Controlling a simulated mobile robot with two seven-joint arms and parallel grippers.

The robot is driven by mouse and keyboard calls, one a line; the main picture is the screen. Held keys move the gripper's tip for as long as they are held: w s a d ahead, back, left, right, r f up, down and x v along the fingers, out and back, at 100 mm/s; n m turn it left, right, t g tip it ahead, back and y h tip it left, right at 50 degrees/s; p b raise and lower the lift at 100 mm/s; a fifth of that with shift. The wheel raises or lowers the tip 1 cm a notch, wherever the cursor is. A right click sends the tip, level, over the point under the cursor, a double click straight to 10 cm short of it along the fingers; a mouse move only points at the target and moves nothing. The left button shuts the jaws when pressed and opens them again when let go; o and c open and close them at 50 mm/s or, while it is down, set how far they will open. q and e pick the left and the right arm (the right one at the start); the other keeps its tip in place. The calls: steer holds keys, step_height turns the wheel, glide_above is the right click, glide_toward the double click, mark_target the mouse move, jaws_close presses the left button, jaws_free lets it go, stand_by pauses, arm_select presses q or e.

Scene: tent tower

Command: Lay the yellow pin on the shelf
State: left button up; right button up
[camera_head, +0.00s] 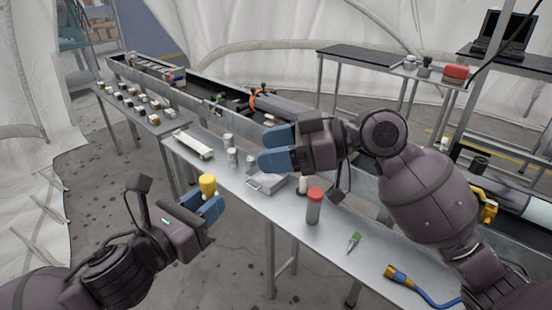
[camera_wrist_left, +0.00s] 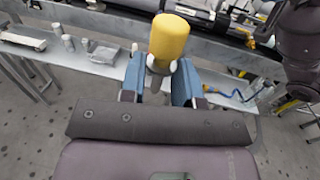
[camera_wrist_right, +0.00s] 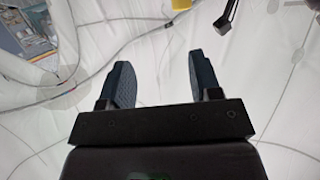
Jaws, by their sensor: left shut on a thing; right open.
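The yellow pin (camera_head: 208,184) is held upright in my left gripper (camera_head: 212,207), in front of the metal shelf's near edge. In the left wrist view the yellow pin (camera_wrist_left: 169,40) stands up between the blue fingers of my left gripper (camera_wrist_left: 160,85), its narrower lower part between them. The long metal shelf (camera_head: 278,218) runs from the middle to the lower right. My right gripper (camera_head: 280,148) is open and empty above the shelf, with its fingers pointing left. In the right wrist view my right gripper (camera_wrist_right: 155,85) has nothing between its fingers.
On the shelf stand a red-capped container (camera_head: 314,207), a grey tray (camera_head: 266,184), several small metal cylinders (camera_head: 229,142), a green-tipped tool (camera_head: 354,241) and a blue cable with a yellow plug (camera_head: 397,273). A side table (camera_head: 130,106) with many small blocks is at left.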

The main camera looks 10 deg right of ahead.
mark_target(205, 178)
steer(key=shift+n+g, duration=0.8)
steer(key=shift+g, duration=0.1)
steer(key=x, duration=0.4)
steer(key=s+f+x, duration=0.1)
steer(key=x, duration=0.3)
steer(key=s+x, duration=0.1)
steer(key=x, duration=0.3)
steer(key=shift+f, duration=0.15)
steer(key=shift+c, duration=0.3)
steer(key=c, duration=0.7)
steer(key=o, duration=0.8)
steer(key=shift+c, duration=0.2)
steer(key=shift+d, duration=0.1)
